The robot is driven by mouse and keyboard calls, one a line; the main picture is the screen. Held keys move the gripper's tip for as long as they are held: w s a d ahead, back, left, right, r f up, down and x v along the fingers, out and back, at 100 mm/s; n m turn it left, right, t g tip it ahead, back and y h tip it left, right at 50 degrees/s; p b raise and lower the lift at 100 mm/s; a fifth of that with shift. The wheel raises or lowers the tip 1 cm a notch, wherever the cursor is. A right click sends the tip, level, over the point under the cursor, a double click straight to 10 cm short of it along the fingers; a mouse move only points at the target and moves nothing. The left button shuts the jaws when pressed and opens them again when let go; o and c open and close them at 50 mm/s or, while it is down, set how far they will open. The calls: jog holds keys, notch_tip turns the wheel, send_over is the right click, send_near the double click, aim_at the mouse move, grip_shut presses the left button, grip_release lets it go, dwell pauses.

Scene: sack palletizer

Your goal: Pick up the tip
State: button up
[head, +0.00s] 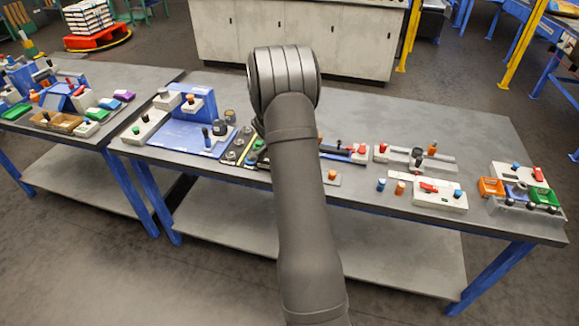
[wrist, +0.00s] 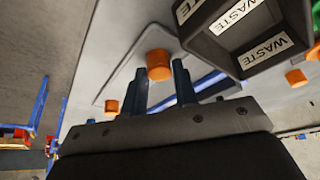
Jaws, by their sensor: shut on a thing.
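In the wrist view, a short orange cylinder, which looks like the tip (wrist: 158,63), sits between the ends of my two dark fingers. My gripper (wrist: 159,80) is shut on it. A pale plate with rounded corners (wrist: 117,83) lies behind the tip; I cannot tell whether the tip still touches it. In the head view my arm hides the gripper.
A dark bin with WASTE labels (wrist: 249,40) stands close to the right of my fingers in the wrist view. More orange pieces (wrist: 296,77) lie nearby. The grey bench (head: 480,135) holds fixtures on both sides of my arm; its back right part is clear.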

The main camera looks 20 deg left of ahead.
jog(key=shift+r, duration=0.1)
jog(key=shift+r, duration=0.3)
jog(key=r, duration=0.4)
jog(key=shift+d, duration=0.35)
jog(key=s+d+r, duration=0.2)
jog(key=d+r, duration=0.8)
jog(key=r, duration=0.1)
jog(key=shift+d, duration=0.35)
